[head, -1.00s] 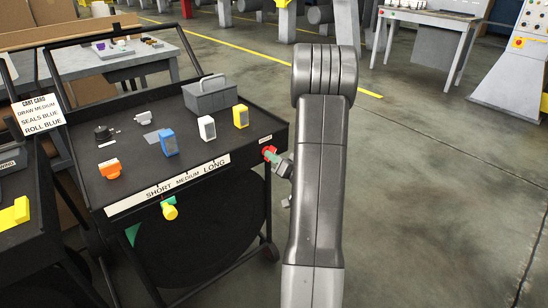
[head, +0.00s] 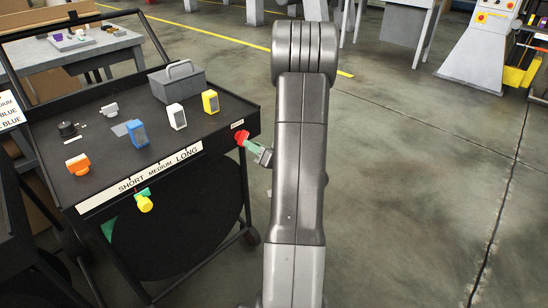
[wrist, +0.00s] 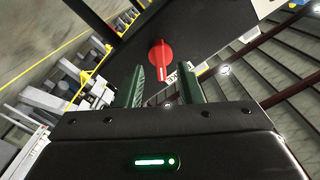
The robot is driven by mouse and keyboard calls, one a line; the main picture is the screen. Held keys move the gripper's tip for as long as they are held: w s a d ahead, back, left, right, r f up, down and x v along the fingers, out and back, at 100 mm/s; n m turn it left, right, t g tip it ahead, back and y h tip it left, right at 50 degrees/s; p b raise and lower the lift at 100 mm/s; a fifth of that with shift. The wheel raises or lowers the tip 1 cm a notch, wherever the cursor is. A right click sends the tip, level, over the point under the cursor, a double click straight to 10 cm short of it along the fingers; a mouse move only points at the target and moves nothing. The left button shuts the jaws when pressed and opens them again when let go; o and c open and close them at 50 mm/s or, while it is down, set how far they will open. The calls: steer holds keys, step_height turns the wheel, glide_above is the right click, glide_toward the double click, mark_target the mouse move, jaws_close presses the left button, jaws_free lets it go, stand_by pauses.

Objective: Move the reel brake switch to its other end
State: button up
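The reel brake switch, a red round knob with a bar-shaped handle, sits on the right side of the black cart in the head view (head: 241,137). In the wrist view the red switch (wrist: 162,58) is ahead of my gripper, with its bar pointing down in the picture, between the finger lines. My gripper (wrist: 162,90) is open, its two green fingers apart with nothing held. In the head view my gripper (head: 254,147) is close beside the switch, partly behind my arm. Whether the fingertips touch the switch cannot be told.
The cart top (head: 105,165) holds blue, white and yellow blocks, an orange piece and a grey toolbox (head: 178,82). A yellow knob (head: 144,203) sticks out of the cart's front. The floor (head: 400,200) to the right is clear.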

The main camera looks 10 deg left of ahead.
mark_target(242, 138)
steer(key=v, duration=1)
steer(key=shift+p, duration=0.3)
steer(key=shift+a, duration=0.1)
steer(key=x, duration=1.3)
steer(key=shift+w+a+b, duration=0.25)
steer(key=shift+w+b, duration=0.05)
steer(key=shift+b, duration=0.15)
